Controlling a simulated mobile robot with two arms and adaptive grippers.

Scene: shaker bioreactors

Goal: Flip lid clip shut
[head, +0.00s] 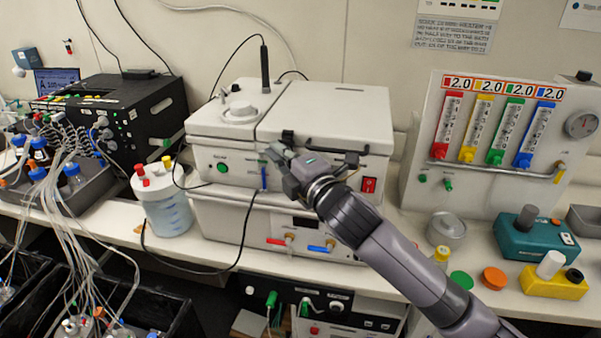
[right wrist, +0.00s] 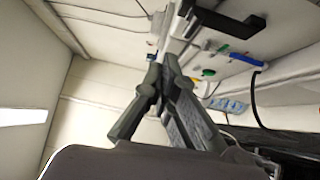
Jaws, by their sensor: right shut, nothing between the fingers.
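The white shaker unit (head: 240,137) stands on the bench with its lid (head: 330,110) down. Dark clip-like parts (head: 352,159) show along the lid's front edge, and another one (head: 288,137) is just behind my right gripper (head: 270,152). Which of them is the lid clip I cannot tell. The right gripper is shut and empty, with its fingertips close to the front of the unit near the lid seam. In the right wrist view the closed fingers (right wrist: 165,62) point at a pale part of the unit; contact is unclear. My left gripper is not in view.
A blue upright part (head: 264,177) is just below the fingertips, and a red switch (head: 369,185) is right of them. A bottle with red and yellow caps (head: 163,205) stands at left. A flowmeter panel (head: 500,150) stands at right.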

